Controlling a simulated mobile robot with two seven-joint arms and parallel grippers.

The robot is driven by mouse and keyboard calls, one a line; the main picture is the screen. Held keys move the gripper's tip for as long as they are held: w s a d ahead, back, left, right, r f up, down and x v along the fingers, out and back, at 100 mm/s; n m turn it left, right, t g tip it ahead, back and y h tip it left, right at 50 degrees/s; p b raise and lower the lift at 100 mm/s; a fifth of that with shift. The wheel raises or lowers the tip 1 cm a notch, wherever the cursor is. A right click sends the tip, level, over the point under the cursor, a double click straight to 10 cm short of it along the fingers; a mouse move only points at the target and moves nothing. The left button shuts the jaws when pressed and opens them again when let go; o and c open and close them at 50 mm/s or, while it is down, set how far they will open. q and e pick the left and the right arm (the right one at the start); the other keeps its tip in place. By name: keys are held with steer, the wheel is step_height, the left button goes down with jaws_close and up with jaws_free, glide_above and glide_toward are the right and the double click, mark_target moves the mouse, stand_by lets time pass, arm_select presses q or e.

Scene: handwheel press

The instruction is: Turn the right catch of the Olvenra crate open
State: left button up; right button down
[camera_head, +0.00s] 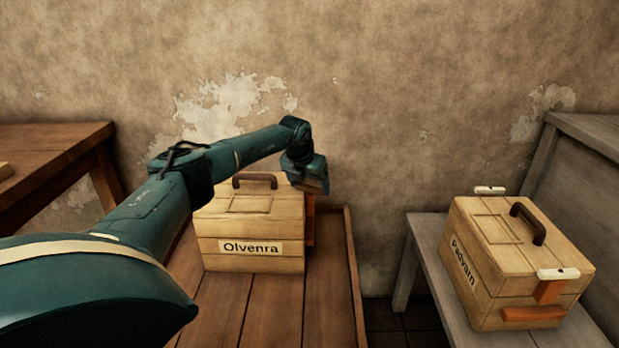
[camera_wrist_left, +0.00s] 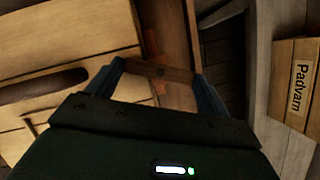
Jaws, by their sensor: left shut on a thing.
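The Olvenra crate (camera_head: 228,225), pale wood with a dark handle (camera_head: 254,181) on its lid, stands on a brown wooden table. My left gripper (camera_head: 313,187) is at its upper right edge, pointing down. An orange-brown part (camera_head: 310,219) shows below the gripper on the crate's right side. The fingers and arm hide most of the catch, so its angle cannot be told. My right gripper is not in view.
The brown table's raised right edge (camera_head: 353,270) runs beside the Olvenra crate. Another brown table (camera_head: 50,150) is at the far left.

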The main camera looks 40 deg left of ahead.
arm_select(q)
steer(key=shift+a+m+h, duration=0.15)
steer(key=shift+m+h, duration=0.25)
steer(key=shift+m, duration=1)
steer(key=shift+a+f+m+h+b, duration=0.15)
steer(key=shift+m+h+b, duration=0.45)
steer(key=shift+m, duration=0.3)
steer(key=shift+w+m+b, duration=0.1)
steer(key=shift+m+b, duration=0.8)
steer(key=shift+b, duration=0.2)
steer(key=shift+m+h+b, duration=0.5)
steer(key=shift+m+b, duration=0.2)
steer(key=shift+b, duration=0.3)
steer(key=shift+m+b, duration=0.3)
steer(key=shift+b, duration=0.25)
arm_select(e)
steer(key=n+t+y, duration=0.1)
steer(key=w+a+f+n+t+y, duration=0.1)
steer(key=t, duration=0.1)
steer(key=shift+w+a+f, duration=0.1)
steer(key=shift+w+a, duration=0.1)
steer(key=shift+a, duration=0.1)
arm_select(q)
steer(key=shift+a+r+g+b, duration=0.1)
steer(key=shift+r+g+b, duration=0.1)
steer(key=shift+g+b, duration=0.15)
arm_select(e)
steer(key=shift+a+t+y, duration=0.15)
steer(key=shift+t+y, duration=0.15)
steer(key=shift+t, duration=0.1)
